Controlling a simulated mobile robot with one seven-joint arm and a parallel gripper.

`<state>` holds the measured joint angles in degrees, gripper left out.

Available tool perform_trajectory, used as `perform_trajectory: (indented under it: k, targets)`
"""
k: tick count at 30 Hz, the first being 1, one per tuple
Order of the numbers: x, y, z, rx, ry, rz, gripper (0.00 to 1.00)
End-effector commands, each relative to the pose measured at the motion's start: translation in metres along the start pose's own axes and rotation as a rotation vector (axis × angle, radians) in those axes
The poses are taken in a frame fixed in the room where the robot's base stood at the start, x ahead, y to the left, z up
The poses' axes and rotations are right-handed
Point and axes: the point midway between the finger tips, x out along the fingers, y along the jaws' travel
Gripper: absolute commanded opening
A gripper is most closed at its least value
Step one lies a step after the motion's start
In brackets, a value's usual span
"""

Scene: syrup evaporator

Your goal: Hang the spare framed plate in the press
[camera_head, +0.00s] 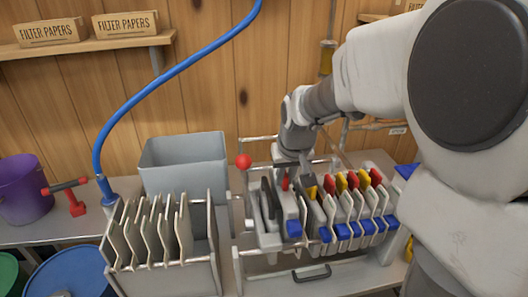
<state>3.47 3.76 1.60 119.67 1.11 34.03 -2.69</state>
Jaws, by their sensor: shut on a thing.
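The press (240,268) is a pale frame with rails in the middle of the bench, with a red ball knob at its upper left. Several upright plates with red, yellow and blue tabs hang in it, mostly toward the right. My gripper (291,172) reaches down from above into the left part of this row and is shut on a framed plate (287,206), light-coloured with a dark red grip. This plate stands upright beside darker plates or blocks on its left. My fingers hide its top, and I cannot tell whether it rests on the rails.
A rack (161,278) of several pale plates stands left of the press. Behind are a grey bin (186,165) and a blue hose (173,73). A purple bucket (24,188) stands at far left. Filter paper boxes (126,25) sit on the shelf.

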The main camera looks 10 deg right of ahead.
Motion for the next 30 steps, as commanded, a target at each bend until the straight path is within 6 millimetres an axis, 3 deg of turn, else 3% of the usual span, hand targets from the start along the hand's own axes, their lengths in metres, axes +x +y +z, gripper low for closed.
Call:
perform_trajectory:
  k: [21, 30]
  targets:
    - [0.035, 0.0, 0.014, 0.0, 0.003, 0.0, 0.0]
    - [0.036, 0.0, 0.014, 0.0, 0.004, 0.0, 0.0]
